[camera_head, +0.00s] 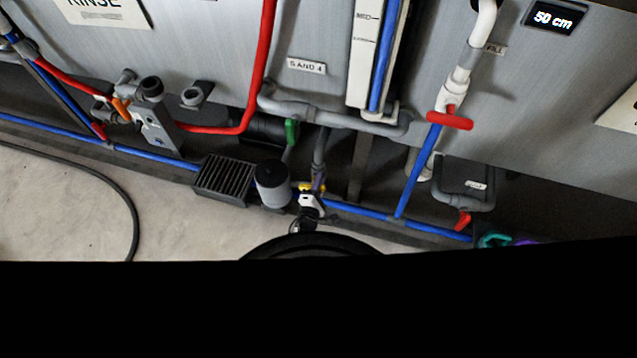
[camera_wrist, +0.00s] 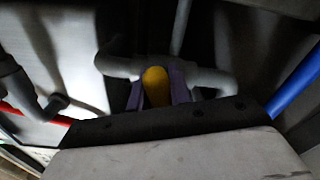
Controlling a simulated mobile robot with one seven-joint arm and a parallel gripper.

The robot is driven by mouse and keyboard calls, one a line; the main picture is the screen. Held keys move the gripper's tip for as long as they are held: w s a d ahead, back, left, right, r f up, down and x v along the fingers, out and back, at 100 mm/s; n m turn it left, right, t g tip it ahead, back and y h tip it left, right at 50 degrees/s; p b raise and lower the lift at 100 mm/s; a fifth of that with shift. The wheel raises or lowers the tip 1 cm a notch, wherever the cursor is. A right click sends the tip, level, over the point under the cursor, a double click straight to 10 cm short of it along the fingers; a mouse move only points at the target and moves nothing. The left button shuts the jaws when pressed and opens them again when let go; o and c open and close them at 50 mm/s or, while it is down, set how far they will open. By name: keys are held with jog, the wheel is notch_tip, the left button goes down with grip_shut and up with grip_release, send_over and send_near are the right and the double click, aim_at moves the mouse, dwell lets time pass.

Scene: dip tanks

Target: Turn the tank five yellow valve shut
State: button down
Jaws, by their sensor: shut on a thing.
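The yellow valve handle (camera_head: 305,187) shows as a small patch low on the grey pipework, below a vertical grey pipe. In the wrist view the yellow handle (camera_wrist: 156,87) points toward the camera, between two purple fingers. My gripper (camera_wrist: 158,92) is shut on it, one finger on each side. In the head view my gripper (camera_head: 312,200) is small and partly hidden by my own arm. The grey pipe (camera_wrist: 210,78) runs behind the handle. The valve body is mostly hidden, and I cannot tell the handle's angle to the pipe.
A green handle (camera_head: 291,132) is close above left. A grey cylinder (camera_head: 271,184) and a floor grate (camera_head: 224,178) stand left of my gripper. A blue pipe (camera_head: 417,172) and a red handle (camera_head: 450,121) are to the right. Pale floor (camera_head: 70,215) is open at left, with a black hose.

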jog(key=shift+d+f+m+b, duration=0.1)
jog(key=shift+f+m+b, duration=0.1)
jog(key=shift+m, duration=0.8)
jog(key=shift+d+f+m+b, duration=0.1)
jog(key=shift+f+m+b, duration=0.05)
jog(key=shift+m, duration=0.85)
jog(key=c, duration=1.3)
grip_release()
jog(key=shift+a, duration=0.1)
jog(key=shift+s+a+f, duration=0.1)
